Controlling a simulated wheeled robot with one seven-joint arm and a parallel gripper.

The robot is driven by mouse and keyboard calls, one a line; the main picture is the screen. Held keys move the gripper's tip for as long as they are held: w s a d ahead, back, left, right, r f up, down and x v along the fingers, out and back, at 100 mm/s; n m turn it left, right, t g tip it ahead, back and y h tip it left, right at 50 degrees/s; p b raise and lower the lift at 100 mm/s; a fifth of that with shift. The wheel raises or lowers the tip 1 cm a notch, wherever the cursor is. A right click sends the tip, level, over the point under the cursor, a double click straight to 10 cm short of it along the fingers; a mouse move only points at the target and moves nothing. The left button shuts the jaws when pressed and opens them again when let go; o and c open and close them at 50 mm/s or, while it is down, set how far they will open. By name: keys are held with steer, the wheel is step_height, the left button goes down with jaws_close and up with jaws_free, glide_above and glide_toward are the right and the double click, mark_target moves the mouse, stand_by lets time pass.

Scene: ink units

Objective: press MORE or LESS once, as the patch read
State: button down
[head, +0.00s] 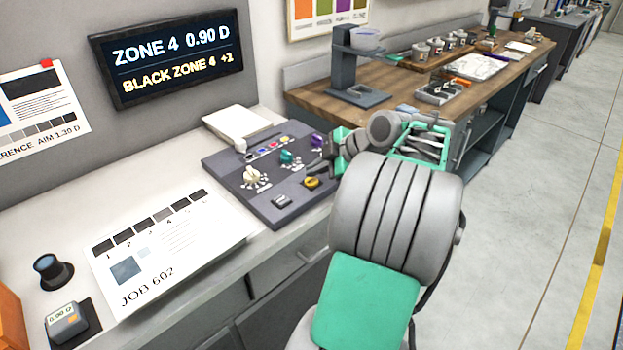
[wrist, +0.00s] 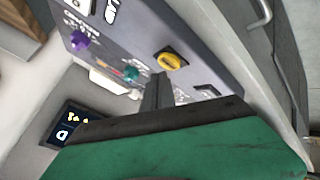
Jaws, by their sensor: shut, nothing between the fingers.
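The wall screen (head: 170,55) reads "ZONE 4 0.90 D" and, below it, a "BLACK ZONE 4" line ending in a plus figure. The handheld reader (head: 67,322) at lower left also shows 0.90 D. The dark control panel (head: 232,183) carries cream, teal and purple knobs.
A reference sheet (head: 40,108) on the wall reads "AIM 1.30 D". A JOB 602 sheet (head: 190,245) with a row of dark patches lies left of the panel. A wooden bench (head: 315,98) with a stand (head: 352,70) is behind. Floor on the right is clear.

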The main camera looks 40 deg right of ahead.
mark_target(315, 182)
steer(key=shift+r+p, duration=1.65)
steer(key=shift+r, duration=0.95)
